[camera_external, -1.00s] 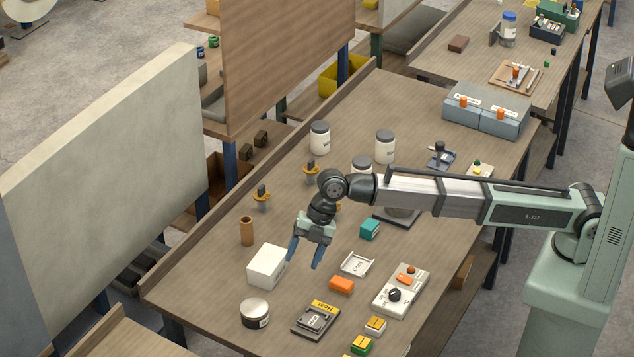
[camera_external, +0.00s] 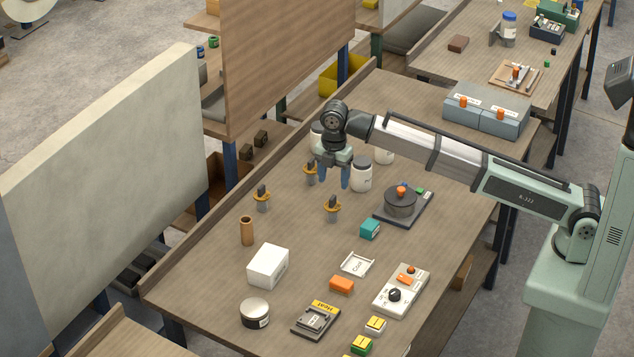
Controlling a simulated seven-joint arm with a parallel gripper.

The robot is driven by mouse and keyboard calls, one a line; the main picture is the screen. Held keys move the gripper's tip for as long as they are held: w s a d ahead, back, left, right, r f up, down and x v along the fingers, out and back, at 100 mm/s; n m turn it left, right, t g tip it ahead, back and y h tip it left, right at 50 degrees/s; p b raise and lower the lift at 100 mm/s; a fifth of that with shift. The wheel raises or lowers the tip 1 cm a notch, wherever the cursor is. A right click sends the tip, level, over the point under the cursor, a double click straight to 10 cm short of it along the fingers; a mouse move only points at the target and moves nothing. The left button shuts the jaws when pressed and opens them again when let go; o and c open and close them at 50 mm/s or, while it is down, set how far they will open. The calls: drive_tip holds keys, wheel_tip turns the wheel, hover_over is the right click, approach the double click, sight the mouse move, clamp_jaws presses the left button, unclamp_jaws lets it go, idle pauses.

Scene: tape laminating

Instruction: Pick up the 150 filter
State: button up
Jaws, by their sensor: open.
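Three small stands with a yellow-orange ring and a dark top piece are on the table: one at the left (camera_external: 262,200), one at the back (camera_external: 311,175) and one nearer the middle (camera_external: 332,210). They may be the filters, but I can read no 150 on any of them. My gripper (camera_external: 332,180) is open and empty, pointing down. In the picture its fingers lie between the back stand and a white jar, and above the middle stand. It partly covers the back stand and another jar behind it.
White jars (camera_external: 361,176) stand around my gripper. A dark round device with an orange knob (camera_external: 400,203) is to the right. A teal block (camera_external: 370,229), a white box (camera_external: 268,267), a brown cylinder (camera_external: 247,231) and a control box (camera_external: 401,291) stand nearer the front.

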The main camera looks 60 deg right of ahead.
sight(333, 197)
drive_tip(key=shift+f, duration=4.9)
drive_tip(key=c, duration=0.7)
